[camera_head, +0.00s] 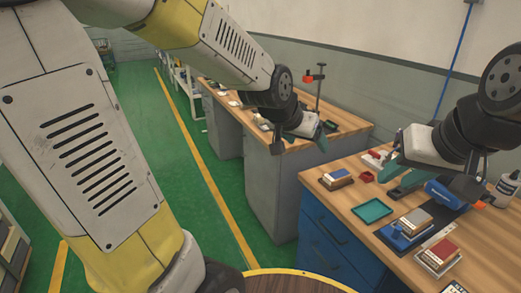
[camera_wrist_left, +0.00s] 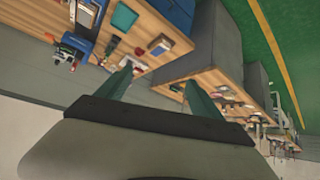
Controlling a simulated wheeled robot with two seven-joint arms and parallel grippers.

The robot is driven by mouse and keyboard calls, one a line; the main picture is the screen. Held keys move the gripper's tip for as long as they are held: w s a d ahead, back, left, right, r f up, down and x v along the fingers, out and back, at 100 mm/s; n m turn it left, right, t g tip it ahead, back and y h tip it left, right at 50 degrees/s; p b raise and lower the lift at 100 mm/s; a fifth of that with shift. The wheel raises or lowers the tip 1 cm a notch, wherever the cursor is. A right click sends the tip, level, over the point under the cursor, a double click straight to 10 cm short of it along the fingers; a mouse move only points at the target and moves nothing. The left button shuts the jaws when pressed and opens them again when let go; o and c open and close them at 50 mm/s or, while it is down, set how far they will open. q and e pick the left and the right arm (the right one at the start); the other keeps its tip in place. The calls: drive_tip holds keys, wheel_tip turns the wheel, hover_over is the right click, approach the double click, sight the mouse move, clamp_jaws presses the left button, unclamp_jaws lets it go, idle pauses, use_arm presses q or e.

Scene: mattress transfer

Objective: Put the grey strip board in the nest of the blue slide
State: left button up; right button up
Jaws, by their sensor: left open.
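On the right bench a grey flat piece (camera_head: 415,218), possibly the grey strip board, lies on a blue base (camera_head: 391,239). A larger blue body (camera_head: 446,193), possibly the blue slide, stands behind it, partly hidden by my right arm. I cannot tell where the nest is. My left gripper (camera_head: 320,134) is open and empty, in the air left of these things; its spread fingers show in the left wrist view (camera_wrist_left: 160,76).
A second bench (camera_head: 297,146) stands behind. Green floor is clear at left.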

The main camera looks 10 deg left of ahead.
use_arm(q)
drive_tip(key=s+a+r+n, duration=0.1)
drive_tip(key=s+a+r, duration=0.1)
drive_tip(key=s+a, duration=0.3)
drive_tip(key=s+a+r+n+g+y, duration=0.1)
drive_tip(key=s+a, duration=0.4)
drive_tip(key=s, duration=0.5)
drive_tip(key=shift+s+a+r+n+g, duration=0.2)
drive_tip(key=shift+s+r+n+g, duration=0.15)
drive_tip(key=shift+n, duration=0.45)
drive_tip(key=shift+c, duration=0.5)
